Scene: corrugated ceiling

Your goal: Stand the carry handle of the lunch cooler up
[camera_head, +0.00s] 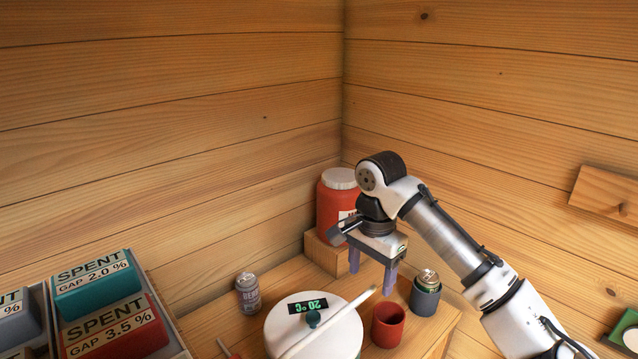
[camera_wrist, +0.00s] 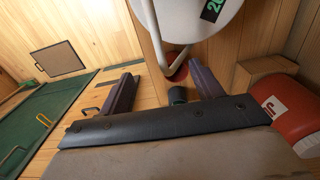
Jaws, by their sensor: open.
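The lunch cooler (camera_head: 340,335) is a round white tub at the bottom of the head view, with a lid display reading 20 °C and a dark teal knob. Its white carry handle (camera_head: 330,322) lies low across the lid, and its far end sticks out past the rim to the upper right. My gripper (camera_head: 371,281) is open and empty, pointing down near that end. In the wrist view the cooler (camera_wrist: 205,12) is at the top edge. The bent handle (camera_wrist: 160,50) reaches toward the gap between my fingers (camera_wrist: 163,85); I see no contact.
A red cup (camera_head: 388,325) and a grey holder with a can (camera_head: 425,296) stand right of the cooler. Another can (camera_head: 248,293) stands left. A red jar (camera_head: 338,200) sits on a wooden block behind my gripper. Bins marked SPENT (camera_head: 105,310) fill the lower left.

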